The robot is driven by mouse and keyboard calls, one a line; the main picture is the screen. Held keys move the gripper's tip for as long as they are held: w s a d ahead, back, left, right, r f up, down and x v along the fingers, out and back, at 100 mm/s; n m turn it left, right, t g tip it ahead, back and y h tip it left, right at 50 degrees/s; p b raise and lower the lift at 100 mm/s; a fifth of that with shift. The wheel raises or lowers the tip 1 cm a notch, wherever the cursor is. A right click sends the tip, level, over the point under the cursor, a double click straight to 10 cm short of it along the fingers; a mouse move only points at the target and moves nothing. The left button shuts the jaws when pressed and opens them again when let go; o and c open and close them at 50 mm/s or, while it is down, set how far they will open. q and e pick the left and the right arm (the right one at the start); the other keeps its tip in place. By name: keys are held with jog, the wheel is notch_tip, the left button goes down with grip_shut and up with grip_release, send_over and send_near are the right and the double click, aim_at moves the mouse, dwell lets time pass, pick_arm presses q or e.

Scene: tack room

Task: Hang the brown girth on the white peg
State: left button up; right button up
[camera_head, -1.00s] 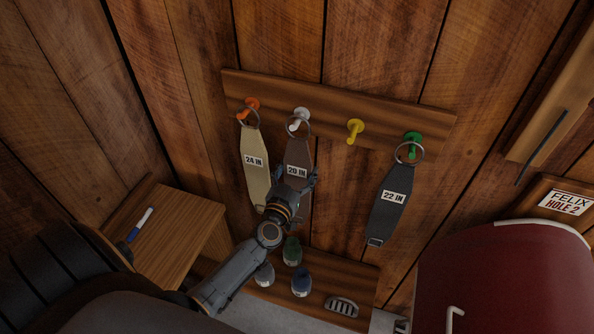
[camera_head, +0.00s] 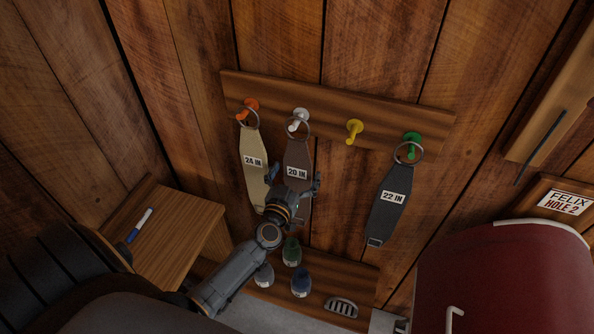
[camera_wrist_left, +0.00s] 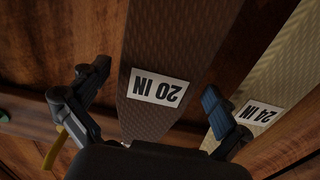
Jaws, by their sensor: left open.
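The brown girth (camera_head: 299,155), labelled 20 IN, hangs by its metal ring from the white peg (camera_head: 299,116) on the wall rack. Its lower part is partly hidden by my left gripper (camera_head: 294,178). In the left wrist view the brown girth (camera_wrist_left: 158,50) lies between the two spread fingers of my left gripper (camera_wrist_left: 152,98), with neither finger visibly gripping it. The left gripper is open in front of the girth's lower half. My right gripper is not in view.
A cream 24 IN girth (camera_head: 254,175) hangs on the orange peg (camera_head: 249,105), close beside. A dark 22 IN girth (camera_head: 385,212) hangs on the green peg (camera_head: 413,143). The yellow peg (camera_head: 355,129) is empty. A wooden side table (camera_head: 178,232) stands left; a red rounded object (camera_head: 505,280) stands right.

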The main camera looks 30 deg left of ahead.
pick_arm(q)
jog(key=v, duration=1.2)
jog(key=s+d+f+m+g+h, duration=0.1)
jog(key=s+d+f+g+h, duration=0.2)
jog(key=f, duration=0.7)
jog(key=s+d+f+m+g+b, duration=0.15)
jog(key=s+f, duration=0.25)
jog(key=f, duration=0.7)
jog(key=s+d+f+m+g+h, duration=0.1)
jog(key=s+d+f+g+h, duration=0.2)
jog(key=f, duration=0.7)
jog(key=s+f+g, duration=0.3)
jog(key=s+f, duration=0.2)
jog(key=s, duration=0.4)
jog(key=s+f+m+g+y, duration=0.1)
jog(key=s+f+g, duration=0.2)
jog(key=s+f, duration=0.3)
jog(key=s+f+g+y, duration=0.1)
jog(key=s+f+g, duration=0.2)
jog(key=s, duration=0.8)
notch_tip(320, 180, down, 3)
jog(key=shift+s+r+b, duration=0.1)
jog(key=shift+s+b, duration=0.25)
jog(key=shift+b, duration=0.1)
